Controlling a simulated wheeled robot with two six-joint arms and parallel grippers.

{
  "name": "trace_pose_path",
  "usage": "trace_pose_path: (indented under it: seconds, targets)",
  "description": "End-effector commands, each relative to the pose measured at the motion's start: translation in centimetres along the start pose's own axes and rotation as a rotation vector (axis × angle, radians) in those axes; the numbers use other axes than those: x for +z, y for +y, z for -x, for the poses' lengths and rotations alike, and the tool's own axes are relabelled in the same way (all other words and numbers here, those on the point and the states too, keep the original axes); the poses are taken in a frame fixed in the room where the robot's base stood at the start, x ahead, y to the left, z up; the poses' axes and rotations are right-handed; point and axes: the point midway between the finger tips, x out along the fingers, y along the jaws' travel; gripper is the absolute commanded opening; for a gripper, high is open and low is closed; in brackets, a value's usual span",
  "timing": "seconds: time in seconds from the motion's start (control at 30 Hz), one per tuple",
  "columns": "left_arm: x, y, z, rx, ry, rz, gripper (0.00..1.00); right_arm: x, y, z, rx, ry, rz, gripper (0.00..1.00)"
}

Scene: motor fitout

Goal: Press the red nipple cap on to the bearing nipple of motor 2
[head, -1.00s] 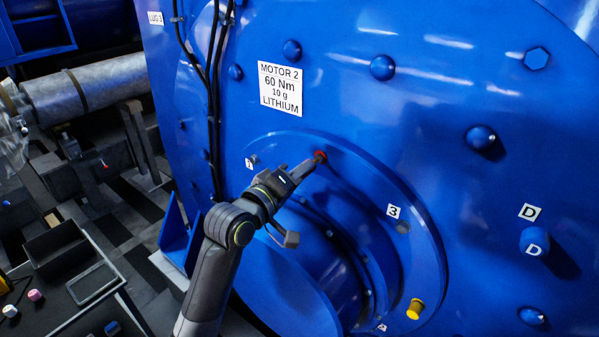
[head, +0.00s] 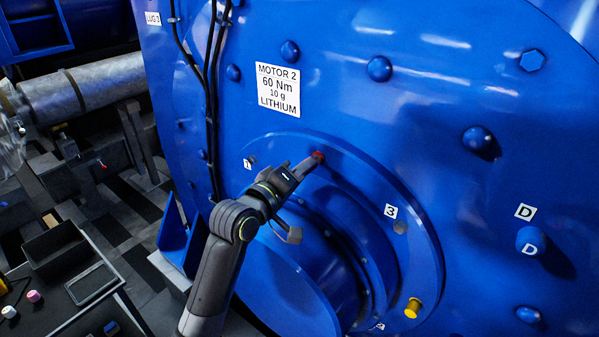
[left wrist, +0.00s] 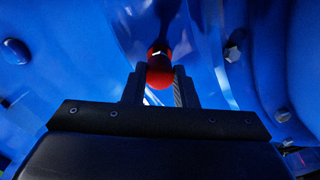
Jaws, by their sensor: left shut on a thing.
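The red nipple cap (head: 318,156) is at the top of the round bearing flange of motor 2 (head: 352,146), below the white motor label (head: 279,89). My left gripper (head: 309,163) is shut on the cap. In the left wrist view the red cap (left wrist: 159,68) sits between the tips of my left gripper (left wrist: 160,80), its far end towards the blue casing. The bearing nipple under it is hidden, so I cannot tell how far the cap is seated. My right gripper is in neither view.
A yellow cap (head: 413,308) is at the flange's lower right, near the "3" label (head: 391,211). Blue bolt heads stand out from the casing. Black cables (head: 212,90) run down the left. A dark bench (head: 75,285) with pink and white caps is at lower left.

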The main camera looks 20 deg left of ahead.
Motion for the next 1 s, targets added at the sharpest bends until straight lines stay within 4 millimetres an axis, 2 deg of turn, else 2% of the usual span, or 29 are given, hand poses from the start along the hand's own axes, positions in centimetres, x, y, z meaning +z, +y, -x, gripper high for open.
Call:
trace_pose_path:
  seconds: [0.73, 0.77, 0.93, 1.0]
  targets:
    - [0.0, 0.1, -1.8, 0.0, 0.0, 0.0, 0.04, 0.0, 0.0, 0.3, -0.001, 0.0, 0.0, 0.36]
    - [0.0, 0.1, -1.8, 0.0, 0.0, 0.0, 0.27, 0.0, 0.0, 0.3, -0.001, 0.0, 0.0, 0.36]
    - [0.0, 0.1, -1.8, 0.0, 0.0, 0.0, 0.49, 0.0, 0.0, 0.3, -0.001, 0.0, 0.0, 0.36]
    - [0.0, 0.1, -1.8, 0.0, 0.0, 0.0, 0.51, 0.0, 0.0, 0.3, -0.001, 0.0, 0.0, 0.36]
